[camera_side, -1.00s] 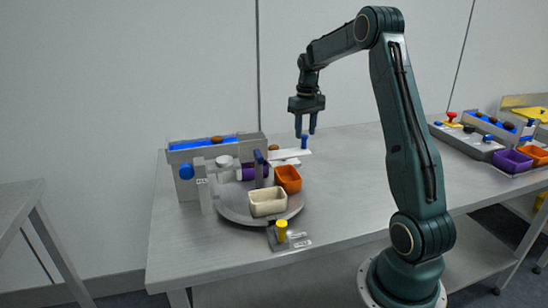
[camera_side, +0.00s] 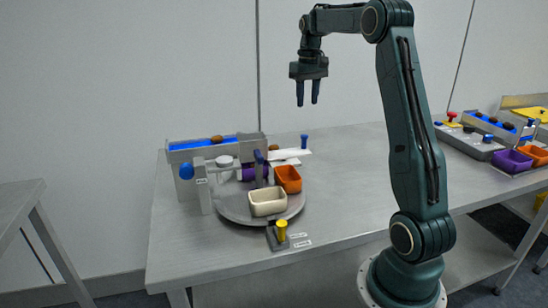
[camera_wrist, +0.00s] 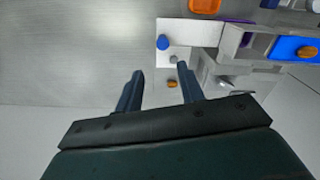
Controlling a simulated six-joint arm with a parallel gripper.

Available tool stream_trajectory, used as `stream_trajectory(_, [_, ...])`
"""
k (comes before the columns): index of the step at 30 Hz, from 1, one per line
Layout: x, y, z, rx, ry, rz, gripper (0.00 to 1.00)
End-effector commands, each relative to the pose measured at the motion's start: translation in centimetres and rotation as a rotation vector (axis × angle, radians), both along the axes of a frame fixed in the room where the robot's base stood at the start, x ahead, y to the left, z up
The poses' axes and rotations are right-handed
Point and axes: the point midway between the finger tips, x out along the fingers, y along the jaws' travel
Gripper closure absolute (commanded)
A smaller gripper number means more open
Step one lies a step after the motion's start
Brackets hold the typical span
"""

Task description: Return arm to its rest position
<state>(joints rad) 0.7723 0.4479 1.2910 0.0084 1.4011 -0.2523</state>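My gripper (camera_side: 308,104) hangs high above the back of the table, fingers pointing down, with clear air below it. Its two blue fingers are apart with nothing between them. In the wrist view my gripper (camera_wrist: 161,78) also shows its fingers spread and empty. The arm is bent at the elbow, well above the grading fixture.
The table holds a grey fixture with a blue channel (camera_side: 203,143), a round turntable (camera_side: 233,214) with cream (camera_side: 267,208), orange (camera_side: 289,186) and purple bins, a blue knob (camera_side: 304,141) and a yellow knob (camera_side: 282,225). Bare table lies right of the turntable.

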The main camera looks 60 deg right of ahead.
Motion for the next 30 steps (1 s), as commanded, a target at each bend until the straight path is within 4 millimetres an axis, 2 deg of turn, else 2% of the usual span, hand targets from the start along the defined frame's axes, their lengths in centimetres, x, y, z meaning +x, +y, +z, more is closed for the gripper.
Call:
stream_trajectory(8, [0.1,0.6,0.2,-0.003,-0.004,0.006,0.62])
stream_trajectory(14, [0.3,3.4,1.5,-0.023,-0.026,0.039,0.62])
stream_trajectory(22, [-0.3,10.7,3.9,-0.068,-0.088,0.122,0.62])
stream_trajectory(30, [-2.5,18.1,5.2,-0.105,-0.163,0.210,0.62])
